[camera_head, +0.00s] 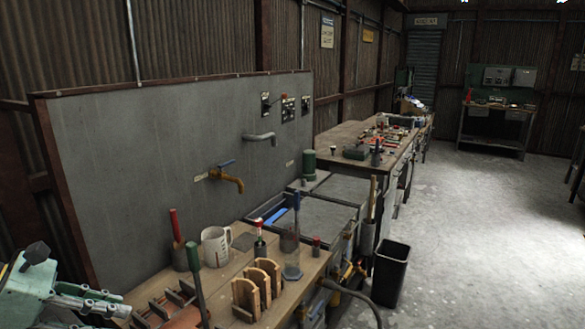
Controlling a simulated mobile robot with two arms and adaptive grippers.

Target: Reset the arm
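A pale green metal device (28,288) with a black knob and silver rods is cut off at the lower left corner.
A wooden bench (228,262) holds a measuring jug (216,245), a wooden rack (262,283) and tools. A grey panel (110,165) with taps stands behind it. A black bin (390,275) stands beside it. A cluttered table (345,138) lies beyond. The floor (480,240) at right is clear.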

